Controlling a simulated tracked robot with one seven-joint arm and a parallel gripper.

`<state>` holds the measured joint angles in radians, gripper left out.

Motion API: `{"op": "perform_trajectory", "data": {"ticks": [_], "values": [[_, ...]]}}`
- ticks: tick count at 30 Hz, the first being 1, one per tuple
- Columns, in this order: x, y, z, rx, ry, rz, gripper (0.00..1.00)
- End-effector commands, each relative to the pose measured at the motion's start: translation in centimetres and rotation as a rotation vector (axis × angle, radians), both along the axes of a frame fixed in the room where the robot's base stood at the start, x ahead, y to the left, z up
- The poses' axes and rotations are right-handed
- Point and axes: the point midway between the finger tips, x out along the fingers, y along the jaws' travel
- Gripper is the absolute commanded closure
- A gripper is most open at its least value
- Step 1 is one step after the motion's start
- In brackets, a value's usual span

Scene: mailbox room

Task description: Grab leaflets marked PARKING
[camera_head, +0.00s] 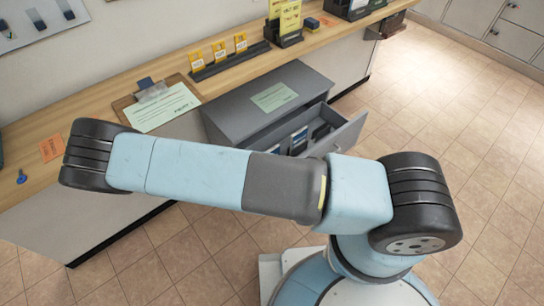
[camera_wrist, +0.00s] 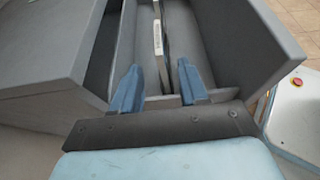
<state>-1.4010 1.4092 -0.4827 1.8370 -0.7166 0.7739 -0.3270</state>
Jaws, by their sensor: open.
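My gripper (camera_wrist: 159,72) shows in the wrist view with its two blue fingers apart, over an open grey drawer. A thin upright pale piece (camera_wrist: 158,40) with small lettering stands in the drawer, in line with the gap between the fingers. I cannot read its lettering or tell whether it is a leaflet. In the head view the open drawer (camera_head: 348,134) belongs to a grey cabinet and holds blue, white and dark items (camera_head: 299,139). My arm hides part of it, and the gripper is out of sight there. No PARKING marking is readable.
The grey cabinet (camera_head: 225,122) stands against the wooden counter (camera_head: 75,118). On the counter are a clipboard with green paper (camera_head: 163,108), a rack of yellow cards (camera_head: 220,53), a holder of yellow leaflets (camera_head: 290,17) and an orange slip (camera_head: 52,149). Tiled floor at right is clear.

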Motion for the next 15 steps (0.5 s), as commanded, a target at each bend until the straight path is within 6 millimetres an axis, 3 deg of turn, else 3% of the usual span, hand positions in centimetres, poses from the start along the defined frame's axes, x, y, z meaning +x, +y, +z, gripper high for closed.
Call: {"op": "perform_trajectory", "data": {"ticks": [9,15], "values": [[3.6,-5.7,-2.1,-0.004,-0.001,-0.033,0.56],[4.9,-7.5,-2.9,-0.003,-0.002,-0.037,0.56]]}}
